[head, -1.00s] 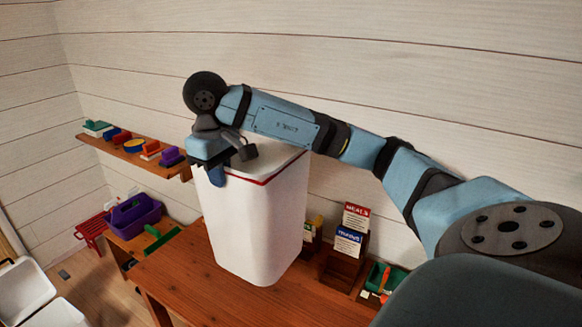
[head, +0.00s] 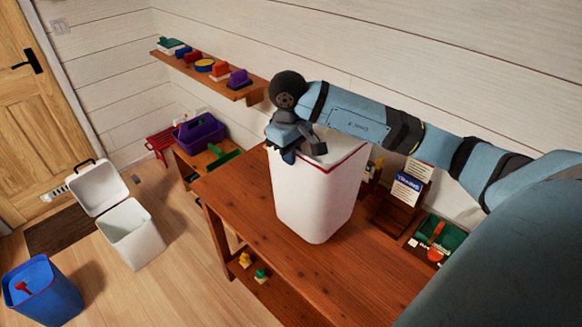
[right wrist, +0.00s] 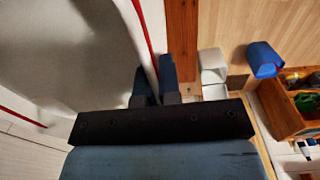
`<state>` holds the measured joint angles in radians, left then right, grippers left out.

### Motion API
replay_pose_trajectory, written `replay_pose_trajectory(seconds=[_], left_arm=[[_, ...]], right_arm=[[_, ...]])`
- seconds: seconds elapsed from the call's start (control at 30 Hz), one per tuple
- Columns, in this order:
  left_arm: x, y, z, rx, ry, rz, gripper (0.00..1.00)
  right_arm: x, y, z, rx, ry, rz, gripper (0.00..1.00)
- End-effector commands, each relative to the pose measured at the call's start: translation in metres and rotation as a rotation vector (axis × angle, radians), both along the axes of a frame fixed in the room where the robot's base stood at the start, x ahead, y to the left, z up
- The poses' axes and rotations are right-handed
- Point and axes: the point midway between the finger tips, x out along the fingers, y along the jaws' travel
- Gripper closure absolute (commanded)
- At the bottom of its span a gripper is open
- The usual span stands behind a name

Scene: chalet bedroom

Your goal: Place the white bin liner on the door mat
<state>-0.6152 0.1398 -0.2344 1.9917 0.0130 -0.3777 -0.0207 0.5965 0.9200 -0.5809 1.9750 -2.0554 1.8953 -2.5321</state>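The white bin liner (head: 314,198) is a tall tapered tub with a red line at its rim, upright at the wooden table in the head view. I cannot tell whether its base touches the tabletop. My right gripper (head: 300,147) is at its top left edge. In the right wrist view the fingers (right wrist: 156,84) straddle the liner's rim (right wrist: 146,38) and pinch it. The dark brown door mat (head: 60,231) lies on the floor by the door at far left, partly hidden by a white bin. My left gripper is not in view.
The white bin (head: 133,235) stands with its lid open beside the mat, near a blue bin (head: 45,295). The wooden table (head: 235,205) also holds a card rack (head: 398,205). A purple caddy (head: 200,132) and wall shelf (head: 205,72) are behind. Floor between table and bins is clear.

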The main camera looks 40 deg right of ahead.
Motion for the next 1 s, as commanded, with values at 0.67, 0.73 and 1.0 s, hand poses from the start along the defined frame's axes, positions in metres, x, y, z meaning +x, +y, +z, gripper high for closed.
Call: replay_pose_trajectory(seconds=[0.67, 0.73, 1.0], left_arm=[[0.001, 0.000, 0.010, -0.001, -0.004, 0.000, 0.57], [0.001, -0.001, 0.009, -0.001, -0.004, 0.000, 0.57], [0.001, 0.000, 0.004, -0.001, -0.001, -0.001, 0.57]], right_arm=[[0.001, 0.000, -0.050, -0.001, -0.004, 0.000, 1.00], [0.001, 0.000, -0.050, -0.001, -0.004, 0.000, 1.00], [0.000, 0.000, -0.053, 0.000, -0.002, 0.000, 0.70]])
